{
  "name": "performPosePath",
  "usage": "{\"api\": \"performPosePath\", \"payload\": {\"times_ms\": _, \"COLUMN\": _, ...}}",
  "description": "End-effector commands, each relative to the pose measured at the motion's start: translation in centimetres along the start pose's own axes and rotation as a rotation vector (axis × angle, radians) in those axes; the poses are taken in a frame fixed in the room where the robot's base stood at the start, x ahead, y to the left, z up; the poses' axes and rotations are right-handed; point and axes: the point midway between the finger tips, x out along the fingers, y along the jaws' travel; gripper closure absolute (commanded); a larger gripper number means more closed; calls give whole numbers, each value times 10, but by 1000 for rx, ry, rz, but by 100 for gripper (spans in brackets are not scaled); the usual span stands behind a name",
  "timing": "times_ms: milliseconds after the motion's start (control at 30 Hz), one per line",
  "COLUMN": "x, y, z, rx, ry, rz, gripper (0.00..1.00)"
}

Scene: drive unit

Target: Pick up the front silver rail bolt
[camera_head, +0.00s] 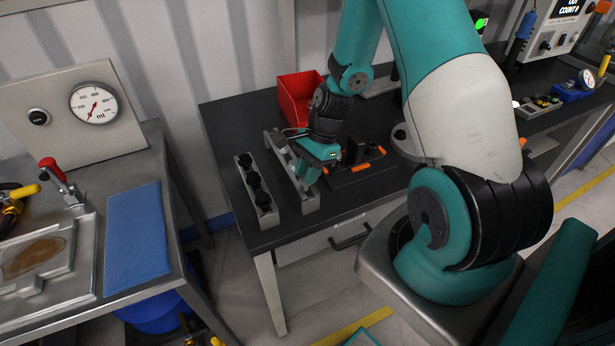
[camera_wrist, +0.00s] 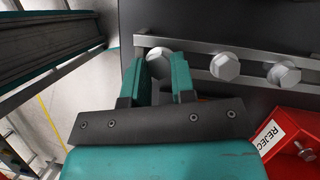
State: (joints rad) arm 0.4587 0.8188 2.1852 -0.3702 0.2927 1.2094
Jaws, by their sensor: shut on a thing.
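The front silver rail bolt (camera_wrist: 158,60) is between the two teal fingers of my gripper (camera_wrist: 160,74) in the wrist view, at the left end of the row of bolts. The fingers are shut on its hex head, and they partly hide it. I cannot tell whether it is still fully seated in the silver rail (camera_wrist: 200,53). Two more silver bolts (camera_wrist: 225,66) (camera_wrist: 284,73) stand farther along that rail. In the head view my gripper (camera_head: 307,178) is down over the near part of the silver rail (camera_head: 309,202) and hides the bolt.
A second rail with black bolts (camera_head: 265,217) lies left of the silver one. A red reject bin (camera_head: 289,103) stands at the back; a loose bolt (camera_wrist: 304,151) shows in it. A black fixture with orange parts (camera_head: 357,174) is just right of my gripper.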

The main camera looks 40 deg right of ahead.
Motion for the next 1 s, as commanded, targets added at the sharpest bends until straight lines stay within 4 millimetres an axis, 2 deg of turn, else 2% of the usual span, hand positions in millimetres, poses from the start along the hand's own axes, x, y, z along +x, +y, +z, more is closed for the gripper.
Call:
{"api": "performPosePath", "payload": {"times_ms": 233, "x": -44, "y": -1, "z": 18, "rx": -3, "ry": 4, "rz": -8, "gripper": 100}}
{"api": "performPosePath", "payload": {"times_ms": 400, "x": -92, "y": -1, "z": 37, "rx": -4, "ry": 5, "rz": -9, "gripper": 100}}
{"api": "performPosePath", "payload": {"times_ms": 600, "x": -139, "y": 0, "z": 57, "rx": -1, "ry": 3, "rz": -5, "gripper": 100}}
{"api": "performPosePath", "payload": {"times_ms": 800, "x": -164, "y": 0, "z": 68, "rx": 0, "ry": 1, "rz": -2, "gripper": 100}}
{"api": "performPosePath", "payload": {"times_ms": 1000, "x": -176, "y": 1, "z": 73, "rx": 1, "ry": 0, "rz": 1, "gripper": 100}}
